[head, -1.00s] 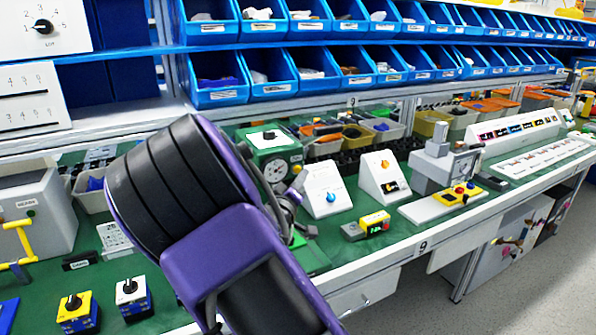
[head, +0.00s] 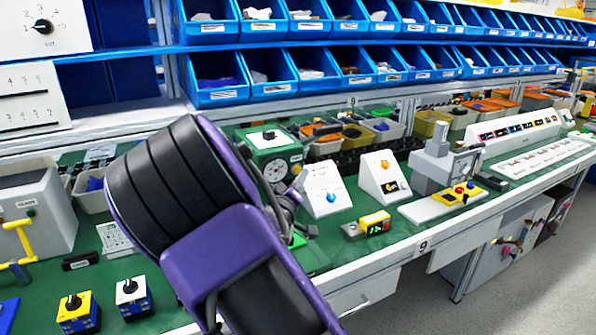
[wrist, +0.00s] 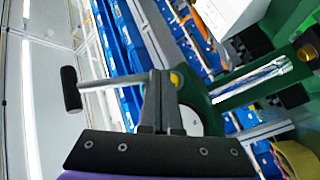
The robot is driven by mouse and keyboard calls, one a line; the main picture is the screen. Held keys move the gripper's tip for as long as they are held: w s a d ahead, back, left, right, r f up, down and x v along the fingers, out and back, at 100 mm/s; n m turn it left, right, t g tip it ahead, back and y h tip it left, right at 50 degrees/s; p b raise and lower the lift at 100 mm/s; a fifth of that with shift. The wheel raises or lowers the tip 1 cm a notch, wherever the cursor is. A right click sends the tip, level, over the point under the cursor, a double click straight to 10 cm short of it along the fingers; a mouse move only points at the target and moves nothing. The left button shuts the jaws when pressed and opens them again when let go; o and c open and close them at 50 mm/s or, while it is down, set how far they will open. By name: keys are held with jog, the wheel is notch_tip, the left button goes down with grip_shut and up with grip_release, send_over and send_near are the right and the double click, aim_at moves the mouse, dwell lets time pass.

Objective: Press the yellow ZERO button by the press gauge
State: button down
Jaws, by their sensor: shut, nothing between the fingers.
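A yellow button (wrist: 177,79) shows in the wrist view just right of my fingertips, partly hidden by them. A white round dial (wrist: 190,121), seen partly, lies below it on a green body. My gripper (wrist: 160,76) is shut and empty, its tips close to the button; I cannot tell whether they touch it. In the head view the green press with its round dial (head: 275,170) stands behind my purple and black arm, which hides much of it. The button cannot be made out there.
A lever with a black grip (wrist: 71,88) sticks out left of my fingers in the wrist view. White sloped boxes (head: 325,190) stand right of the press. A small yellow display box (head: 376,223) is nearer the bench edge. Blue bins (head: 215,80) line the shelves behind.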

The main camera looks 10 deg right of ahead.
jog(key=shift+w, duration=0.15)
dwell(0.7)
jog(key=shift+w+a, duration=0.15)
jog(key=shift+w, duration=0.1)
jog(key=shift+w+a+p, duration=0.1)
jog(key=shift+w+p, duration=0.2)
jog(key=shift+w, duration=0.1)
dwell(0.6)
dwell(0.3)
jog(key=shift+s+d, duration=0.25)
jog(key=shift+s, duration=0.55)
jog(key=s, duration=0.1)
jog(key=s+d, duration=0.1)
jog(key=s, duration=0.1)
jog(key=s+p, duration=0.1)
jog(key=shift+s+d, duration=0.3)
jog(key=shift+s, duration=0.1)
